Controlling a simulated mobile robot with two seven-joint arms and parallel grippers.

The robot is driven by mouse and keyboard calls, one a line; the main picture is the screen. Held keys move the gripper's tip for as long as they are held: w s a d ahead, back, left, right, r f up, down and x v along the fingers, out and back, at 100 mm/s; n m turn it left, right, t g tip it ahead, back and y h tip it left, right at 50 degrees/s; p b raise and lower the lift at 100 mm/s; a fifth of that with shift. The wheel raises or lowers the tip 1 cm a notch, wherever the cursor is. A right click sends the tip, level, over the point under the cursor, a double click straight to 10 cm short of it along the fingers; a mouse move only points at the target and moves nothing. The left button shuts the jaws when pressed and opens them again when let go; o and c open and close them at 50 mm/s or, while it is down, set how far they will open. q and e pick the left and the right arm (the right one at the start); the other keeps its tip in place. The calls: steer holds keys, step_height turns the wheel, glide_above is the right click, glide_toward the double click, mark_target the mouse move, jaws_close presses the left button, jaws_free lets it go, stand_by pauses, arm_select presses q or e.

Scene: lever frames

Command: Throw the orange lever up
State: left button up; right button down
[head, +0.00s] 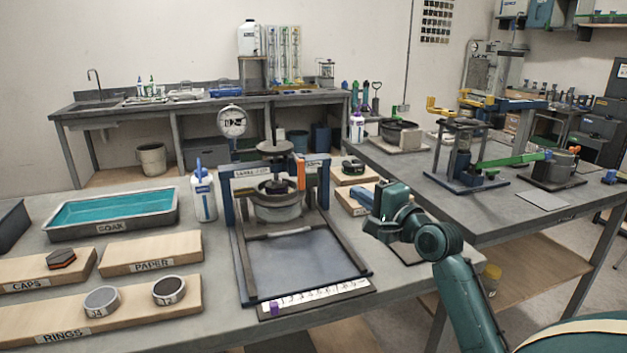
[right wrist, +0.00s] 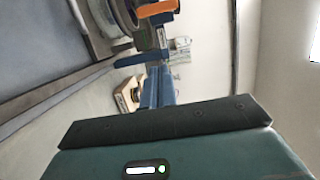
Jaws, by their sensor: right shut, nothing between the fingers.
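The orange lever (head: 301,176) is a short bar on the right side of a blue-framed press (head: 325,187), near its round pot, and looks upright in the head view. An orange piece, likely the same lever, shows at the top edge of the right wrist view (right wrist: 157,9). My right gripper (head: 384,207) is to the right of the press and apart from the lever. It is shut and empty, and its fingertips are hard to make out. The dark edge of my gripper fills the lower right wrist view. My left gripper is not in view.
A dial gauge (head: 232,121) stands behind the press, with a white bottle (head: 203,194) at its left. A teal-filled tray (head: 112,229) and wooden boards (head: 150,252) cover the left bench. Small items on boards lie behind my right gripper. A second bench (head: 500,212) stands right.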

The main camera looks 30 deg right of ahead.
arm_select(q)
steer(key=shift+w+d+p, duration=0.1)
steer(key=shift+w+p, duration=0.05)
steer(key=shift+p, duration=0.15)
arm_select(e)
steer(key=w+a, duration=0.4)
steer(key=w, duration=0.7)
arm_select(q)
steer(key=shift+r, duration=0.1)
steer(key=shift+p, duration=0.4)
arm_select(e)
steer(key=shift+a+f+m, duration=0.15)
steer(key=shift+a+m, duration=0.05)
steer(key=shift+m, duration=0.3)
